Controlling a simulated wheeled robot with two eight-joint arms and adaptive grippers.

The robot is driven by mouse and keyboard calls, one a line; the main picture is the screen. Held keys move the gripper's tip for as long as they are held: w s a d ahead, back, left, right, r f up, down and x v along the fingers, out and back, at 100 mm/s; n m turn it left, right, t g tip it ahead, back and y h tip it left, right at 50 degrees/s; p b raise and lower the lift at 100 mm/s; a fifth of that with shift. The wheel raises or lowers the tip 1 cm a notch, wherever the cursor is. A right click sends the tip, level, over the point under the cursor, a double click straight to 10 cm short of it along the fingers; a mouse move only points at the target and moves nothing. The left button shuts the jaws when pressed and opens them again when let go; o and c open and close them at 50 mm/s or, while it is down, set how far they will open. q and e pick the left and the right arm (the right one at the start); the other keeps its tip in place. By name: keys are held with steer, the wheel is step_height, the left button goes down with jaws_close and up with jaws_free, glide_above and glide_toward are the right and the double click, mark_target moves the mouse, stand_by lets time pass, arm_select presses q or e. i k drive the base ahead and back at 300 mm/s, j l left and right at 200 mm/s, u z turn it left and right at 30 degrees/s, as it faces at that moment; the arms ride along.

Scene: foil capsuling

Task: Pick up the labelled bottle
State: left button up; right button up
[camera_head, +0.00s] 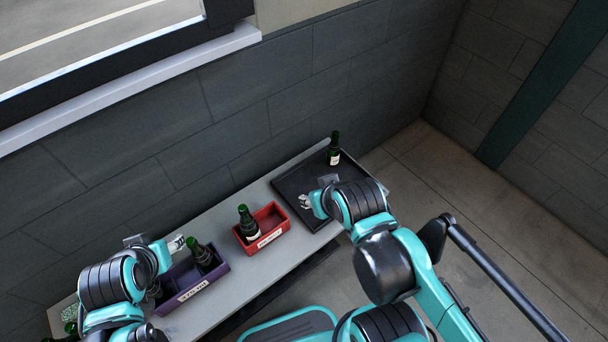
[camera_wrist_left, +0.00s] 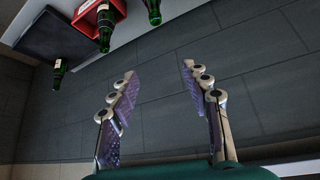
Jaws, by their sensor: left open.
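A dark green bottle with a pale label (camera_head: 333,150) stands upright on the black tray (camera_head: 284,189) at the table's far right. A second green bottle with a pale label (camera_head: 247,222) stands in the red crate (camera_head: 277,231). A third green bottle (camera_head: 201,252) is in the purple crate (camera_head: 190,290). My left gripper (camera_head: 178,243) is above the back of the purple crate, close to the third bottle. In the left wrist view its fingers (camera_wrist_left: 155,90) are spread with nothing between them. My right gripper (camera_head: 305,200) is over the tray's front part, apart from the bottle there; its jaw opening is too small to judge.
The crates and tray stand in a row on a narrow grey table (camera_head: 292,259) along a dark block wall (camera_head: 130,140). My left arm partly hides the purple crate. Bare tabletop shows between the crates. A green object (camera_head: 70,327) is at the table's left end.

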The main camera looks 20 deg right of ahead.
mark_target(333, 153)
steer(key=i+l, duration=0.1)
steer(key=l, duration=0.4)
steer(key=i+l, duration=0.15)
steer(key=l, duration=0.35)
steer(key=i+l+u, duration=0.1)
steer(key=l, duration=0.4)
steer(key=i+l, duration=0.1)
steer(key=l, duration=0.45)
steer(key=i+l, duration=0.1)
steer(key=l, duration=0.4)
steer(key=i+l+u, duration=0.1)
steer(key=l, duration=0.4)
